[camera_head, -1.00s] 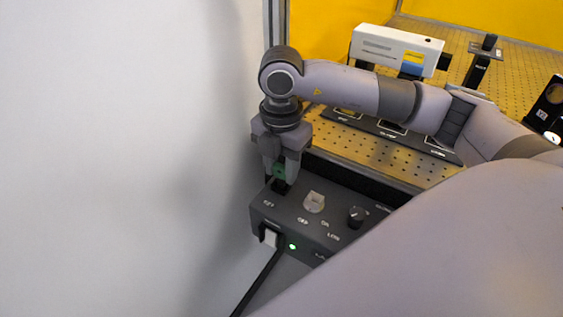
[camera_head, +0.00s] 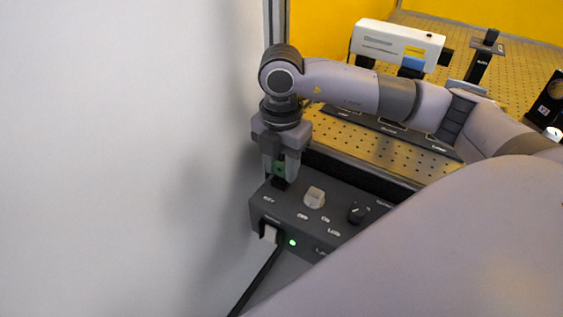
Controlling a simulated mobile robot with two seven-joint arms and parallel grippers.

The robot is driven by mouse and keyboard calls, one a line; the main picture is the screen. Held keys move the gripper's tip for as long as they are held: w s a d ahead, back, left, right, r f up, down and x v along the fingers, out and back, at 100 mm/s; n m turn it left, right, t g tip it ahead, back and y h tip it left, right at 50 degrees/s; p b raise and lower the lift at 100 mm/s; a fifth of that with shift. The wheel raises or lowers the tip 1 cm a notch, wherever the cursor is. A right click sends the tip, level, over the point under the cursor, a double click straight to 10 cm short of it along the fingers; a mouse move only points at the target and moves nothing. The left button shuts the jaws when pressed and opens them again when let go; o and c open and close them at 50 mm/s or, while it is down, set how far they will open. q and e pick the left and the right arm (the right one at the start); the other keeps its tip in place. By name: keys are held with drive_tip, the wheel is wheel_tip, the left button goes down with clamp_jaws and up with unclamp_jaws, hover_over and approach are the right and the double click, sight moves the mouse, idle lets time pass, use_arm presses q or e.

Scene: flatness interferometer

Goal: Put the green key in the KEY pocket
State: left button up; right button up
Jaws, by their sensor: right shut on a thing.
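The green key (camera_head: 279,168) is between the fingers of my right gripper (camera_head: 280,172), which is shut on it. The gripper points down over the back left corner of the dark grey control box (camera_head: 330,228). A black part (camera_head: 279,184) is just below the key, right at the box top, beside the printed word KEY. I cannot tell whether the key is in the pocket or just above it, as the fingers hide part of it. My left gripper is not in view.
The box carries a pale switch knob (camera_head: 315,197), a black dial (camera_head: 358,213) and a lit green lamp (camera_head: 292,242). A black cable (camera_head: 257,282) leaves its front. A perforated gold board (camera_head: 350,140) with a white instrument (camera_head: 395,42) lies behind. A white wall (camera_head: 110,160) is at left.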

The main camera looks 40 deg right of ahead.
drive_tip(key=shift+f, duration=0.2)
drive_tip(key=o, duration=1.1)
drive_tip(key=shift+r, duration=0.15)
drive_tip(key=shift+r+p, duration=2.4)
drive_tip(key=shift+r, duration=1)
